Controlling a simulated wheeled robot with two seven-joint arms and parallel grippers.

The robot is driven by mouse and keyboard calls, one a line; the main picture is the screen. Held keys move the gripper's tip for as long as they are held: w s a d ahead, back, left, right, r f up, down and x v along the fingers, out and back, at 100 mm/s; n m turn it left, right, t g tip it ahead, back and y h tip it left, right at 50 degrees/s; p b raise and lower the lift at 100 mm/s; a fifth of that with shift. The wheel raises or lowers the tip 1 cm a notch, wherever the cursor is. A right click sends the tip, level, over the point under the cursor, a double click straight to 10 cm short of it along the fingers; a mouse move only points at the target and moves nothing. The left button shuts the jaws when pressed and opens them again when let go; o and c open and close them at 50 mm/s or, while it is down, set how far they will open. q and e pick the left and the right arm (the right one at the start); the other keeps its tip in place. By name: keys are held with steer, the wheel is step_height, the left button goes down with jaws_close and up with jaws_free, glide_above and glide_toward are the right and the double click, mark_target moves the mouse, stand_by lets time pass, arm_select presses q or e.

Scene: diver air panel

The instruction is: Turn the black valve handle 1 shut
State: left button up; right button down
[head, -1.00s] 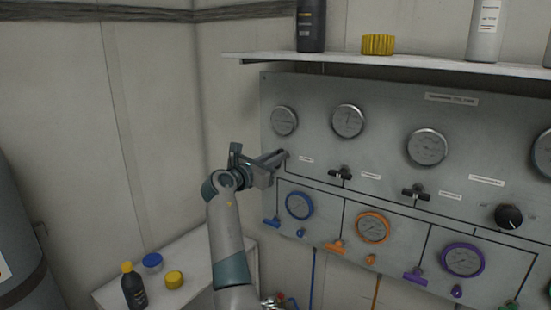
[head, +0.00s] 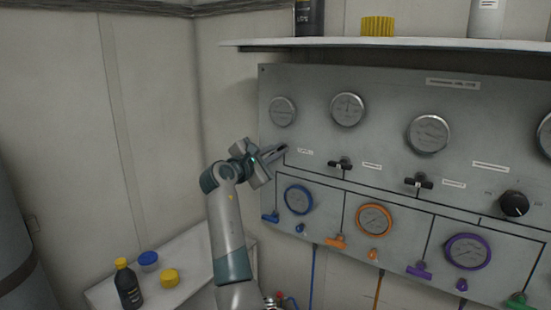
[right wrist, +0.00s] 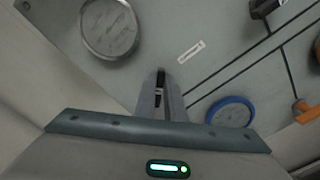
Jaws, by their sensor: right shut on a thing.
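The leftmost black valve handle sits on the grey panel (head: 330,95), below the left-hand gauge. In the head view my gripper mostly hides it. In the right wrist view a dark piece of the handle (right wrist: 160,78) shows between the fingertips. My right gripper (head: 284,150) reaches the panel from the left and is shut on this handle; its fingers also show in the right wrist view (right wrist: 161,92). The handle's exact angle is hard to tell. My left gripper is not in view.
Other black handles (head: 340,164) (head: 418,182) are to the right. A blue-rimmed gauge (head: 298,199) and blue handle (head: 270,216) are just below. A shelf (head: 400,43) overhangs the panel. A side table (head: 195,265) holds a dark bottle (head: 130,287) and caps.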

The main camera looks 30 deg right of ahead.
steer(key=shift+s+f+m+b, duration=0.1)
steer(key=shift+f+m+b, duration=0.05)
steer(key=shift+m+b, duration=1.15)
steer(key=shift+f+m+b, duration=0.15)
steer(key=shift+m+b, duration=0.9)
steer(key=shift+m, duration=0.45)
steer(key=shift+s+f+m+b, duration=0.1)
steer(key=shift+f+m+b, duration=0.05)
steer(key=shift+m+b, duration=1.15)
steer(key=shift+r, duration=0.1)
steer(key=c, duration=2)
jaws_free()
steer(key=shift+o, duration=0.8)
steer(key=shift+w+d, duration=0.1)
steer(key=shift+w, duration=0.05)
